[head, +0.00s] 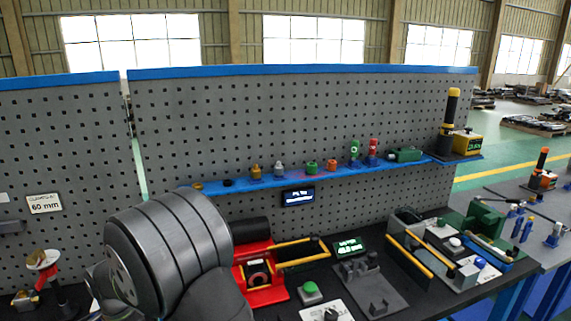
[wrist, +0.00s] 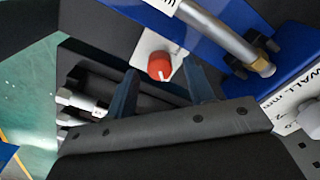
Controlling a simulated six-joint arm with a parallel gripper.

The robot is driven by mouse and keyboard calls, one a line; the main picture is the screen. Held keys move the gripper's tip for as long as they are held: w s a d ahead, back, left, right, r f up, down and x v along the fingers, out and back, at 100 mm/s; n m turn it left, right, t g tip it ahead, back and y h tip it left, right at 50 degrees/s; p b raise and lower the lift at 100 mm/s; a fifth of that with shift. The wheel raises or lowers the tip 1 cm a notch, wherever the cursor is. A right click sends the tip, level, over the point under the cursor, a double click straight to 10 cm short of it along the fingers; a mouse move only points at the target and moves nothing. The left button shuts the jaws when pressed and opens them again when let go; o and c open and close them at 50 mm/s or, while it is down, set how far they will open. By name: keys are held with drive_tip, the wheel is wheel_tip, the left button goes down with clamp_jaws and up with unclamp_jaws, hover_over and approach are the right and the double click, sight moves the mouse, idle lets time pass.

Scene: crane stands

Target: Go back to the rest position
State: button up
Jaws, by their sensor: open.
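My gripper (wrist: 160,72) shows in the wrist view, with its two dark blue-grey fingers apart and nothing held between them. A red knob (wrist: 159,66) on a white plate (wrist: 155,45) appears in the gap between the fingertips, beyond them; I cannot tell how far. In the head view my large grey arm link fills the lower left and my gripper is not visible. No marker of a rest position shows in either view.
In the wrist view, a metal rod (wrist: 225,35) on a blue plate lies right of the fingers, and metal fittings (wrist: 80,103) lie left. In the head view, a red fixture (head: 262,278) stands beside my arm, with a green button (head: 309,290) and a grey fixture (head: 372,287) further right.

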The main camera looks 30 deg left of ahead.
drive_tip(key=shift+f, duration=0.95)
